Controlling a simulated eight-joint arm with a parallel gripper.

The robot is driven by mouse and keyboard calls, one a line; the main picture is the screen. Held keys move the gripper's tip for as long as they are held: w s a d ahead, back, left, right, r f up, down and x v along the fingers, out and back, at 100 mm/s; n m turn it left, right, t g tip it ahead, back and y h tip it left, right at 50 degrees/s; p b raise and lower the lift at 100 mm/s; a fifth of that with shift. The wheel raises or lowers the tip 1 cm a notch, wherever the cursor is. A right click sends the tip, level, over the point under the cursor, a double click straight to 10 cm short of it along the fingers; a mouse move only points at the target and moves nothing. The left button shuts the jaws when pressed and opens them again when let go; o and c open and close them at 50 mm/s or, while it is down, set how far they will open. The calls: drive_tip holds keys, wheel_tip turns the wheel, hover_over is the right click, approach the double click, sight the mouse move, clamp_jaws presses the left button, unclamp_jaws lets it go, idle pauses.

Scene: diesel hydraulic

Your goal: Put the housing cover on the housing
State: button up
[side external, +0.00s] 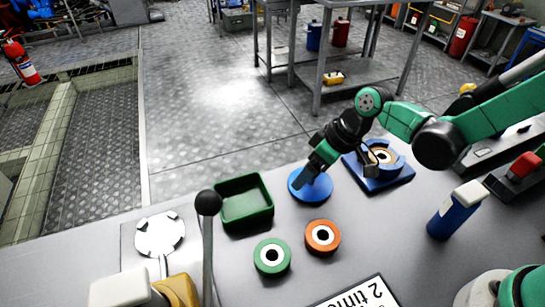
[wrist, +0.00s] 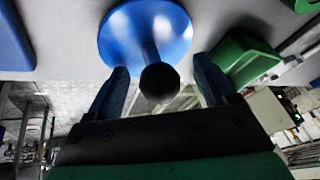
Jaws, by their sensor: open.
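The housing cover is a blue disc (side external: 318,190) lying on the table in the side view. In the wrist view the disc (wrist: 125,35) shows with a stem and a black knob (wrist: 159,82) standing up from it. My gripper (side external: 303,178) is above the cover. In the wrist view its two fingers (wrist: 160,66) are apart, one on each side of the knob; I cannot tell whether either touches it. The housing (side external: 362,171) is a blue square base with a round blue body and a tan and white ring inside, just right of the cover.
A green tray (side external: 246,222) stands left of the cover. A green ring (side external: 258,262) and an orange ring (side external: 312,244) lie in front. A black-knobbed lever (side external: 208,203) rises by the tray. Table between the rings and bottle is clear.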

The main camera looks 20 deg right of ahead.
drive_tip(key=shift+c, duration=0.2)
clamp_jaws()
drive_tip(key=shift+r, duration=0.15)
